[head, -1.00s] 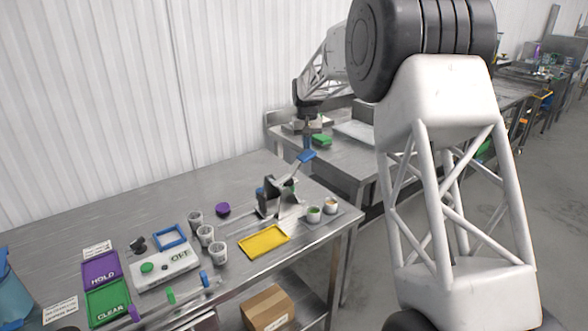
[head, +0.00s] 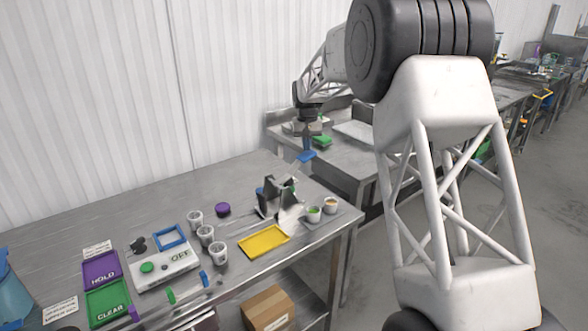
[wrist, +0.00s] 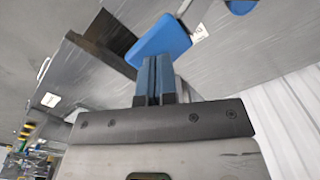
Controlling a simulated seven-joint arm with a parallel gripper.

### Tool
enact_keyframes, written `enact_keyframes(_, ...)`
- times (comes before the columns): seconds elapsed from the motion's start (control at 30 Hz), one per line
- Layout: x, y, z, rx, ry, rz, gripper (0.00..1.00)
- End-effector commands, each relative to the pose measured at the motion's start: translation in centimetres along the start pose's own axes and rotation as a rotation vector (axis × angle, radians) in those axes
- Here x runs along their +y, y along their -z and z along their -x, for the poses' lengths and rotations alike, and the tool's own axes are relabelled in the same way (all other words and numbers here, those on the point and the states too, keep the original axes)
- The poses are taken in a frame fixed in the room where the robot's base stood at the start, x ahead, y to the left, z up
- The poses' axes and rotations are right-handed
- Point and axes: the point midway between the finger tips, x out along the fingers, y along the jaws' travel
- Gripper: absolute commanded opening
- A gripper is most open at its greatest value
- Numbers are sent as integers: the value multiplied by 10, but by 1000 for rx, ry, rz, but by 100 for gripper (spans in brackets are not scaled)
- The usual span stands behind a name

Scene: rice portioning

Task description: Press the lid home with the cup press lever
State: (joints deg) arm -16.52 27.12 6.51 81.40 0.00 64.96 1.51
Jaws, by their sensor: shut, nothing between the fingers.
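The cup press (head: 272,204) stands near the back right of the steel table, a dark frame with a raised lever ending in a blue handle (head: 307,157). My gripper (head: 308,147) is just above this handle. In the wrist view the blue fingers (wrist: 153,82) are shut together with nothing between them. The handle's blue pad (wrist: 160,38) is directly ahead of the fingertips there. I cannot tell whether they touch it. The cup and lid inside the press cannot be made out.
A yellow tray (head: 264,241) lies in front. Several white cups (head: 206,234), a purple disc (head: 222,209), a white scale-like box (head: 165,270) and purple and green trays (head: 108,302) are to the left.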

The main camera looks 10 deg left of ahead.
Motion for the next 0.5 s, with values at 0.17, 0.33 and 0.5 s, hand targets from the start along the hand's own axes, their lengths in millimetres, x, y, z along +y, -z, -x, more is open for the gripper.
enact_keyframes(0.17,0,0,-4,0,0,0,0)
enact_keyframes(0.33,0,0,-8,0,0,0,0)
enact_keyframes(0.5,0,0,-11,0,0,0,0)
